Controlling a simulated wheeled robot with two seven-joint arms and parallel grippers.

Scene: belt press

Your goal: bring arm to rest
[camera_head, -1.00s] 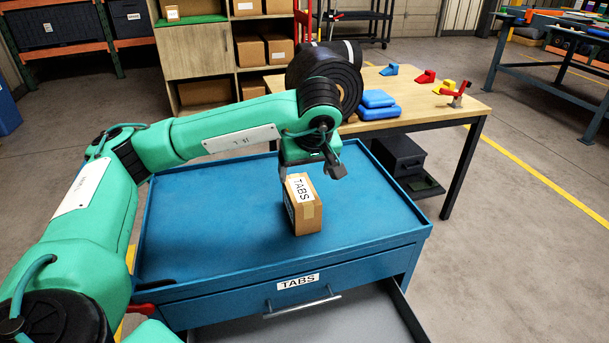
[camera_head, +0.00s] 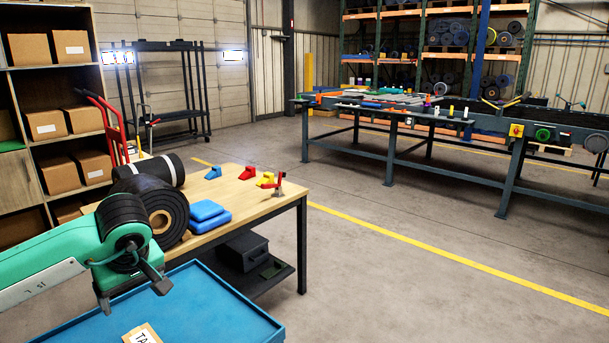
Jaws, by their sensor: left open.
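My left arm comes in from the left edge, and its gripper (camera_head: 132,296) hangs over the blue cabinet top (camera_head: 225,312). The jaws are open, with nothing seen between them. Below and to the right of them, the top of the cardboard TABS box (camera_head: 146,335) shows on the cabinet top, cut off by the bottom edge. The box looks apart from the gripper. My right arm and gripper are not in view.
A wooden table (camera_head: 238,200) stands behind the cabinet, with black rolls (camera_head: 158,203), blue pads (camera_head: 207,215) and small coloured blocks. Shelves with boxes stand at left. A long workbench (camera_head: 400,118) stands further back. The floor at right (camera_head: 420,290) is clear.

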